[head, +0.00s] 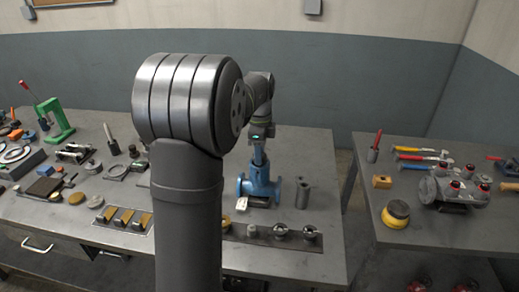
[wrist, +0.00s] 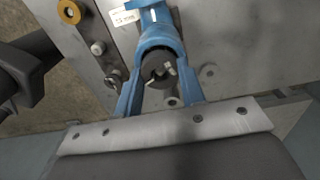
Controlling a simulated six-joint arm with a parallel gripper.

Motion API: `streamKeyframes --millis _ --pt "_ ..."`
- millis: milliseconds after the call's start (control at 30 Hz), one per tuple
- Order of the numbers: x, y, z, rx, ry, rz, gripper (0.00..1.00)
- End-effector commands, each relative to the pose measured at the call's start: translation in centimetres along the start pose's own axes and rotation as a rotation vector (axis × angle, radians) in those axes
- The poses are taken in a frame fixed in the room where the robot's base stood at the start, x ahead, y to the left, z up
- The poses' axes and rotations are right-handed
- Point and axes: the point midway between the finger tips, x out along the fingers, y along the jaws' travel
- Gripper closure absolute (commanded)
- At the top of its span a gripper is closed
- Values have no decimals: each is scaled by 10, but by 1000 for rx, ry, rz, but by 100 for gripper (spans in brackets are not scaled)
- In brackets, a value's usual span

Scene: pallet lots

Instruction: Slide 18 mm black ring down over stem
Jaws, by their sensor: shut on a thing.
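My gripper (head: 259,150) points down over the blue valve (head: 261,189), which stands on the bench in the head view. In the wrist view, two blue bars run forward from the pale plate on either side of a dark round piece, which looks like the black ring (wrist: 152,59). My gripper (wrist: 158,75) is shut on it. Small pale parts show inside the dark round piece; I cannot tell whether the stem is among them. The ring is too small to make out in the head view. A white label (wrist: 125,17) lies by the valve.
A dark strip with several small round parts (head: 281,230) lies in front of the valve. A grey cylindrical part (head: 302,193) stands to its right. Tools and parts fill the bench's left. A second table (head: 388,170) stands right, beyond a gap.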

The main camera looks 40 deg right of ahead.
Motion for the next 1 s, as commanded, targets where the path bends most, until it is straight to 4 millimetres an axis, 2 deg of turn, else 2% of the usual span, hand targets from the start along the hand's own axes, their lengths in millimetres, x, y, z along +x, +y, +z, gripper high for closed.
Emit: streamKeyframes --millis 467,500,600,633,833,933,1000 --pt "6 0 0 0 0 -1 86" --pt "6 0 0 0 0 -1 62" --pt "6 0 0 0 0 -1 42" --pt "6 0 0 0 0 -1 38" --pt "6 0 0 0 0 -1 38" --pt "6 0 0 0 0 0 20" --pt "6 0 0 0 0 0 20"
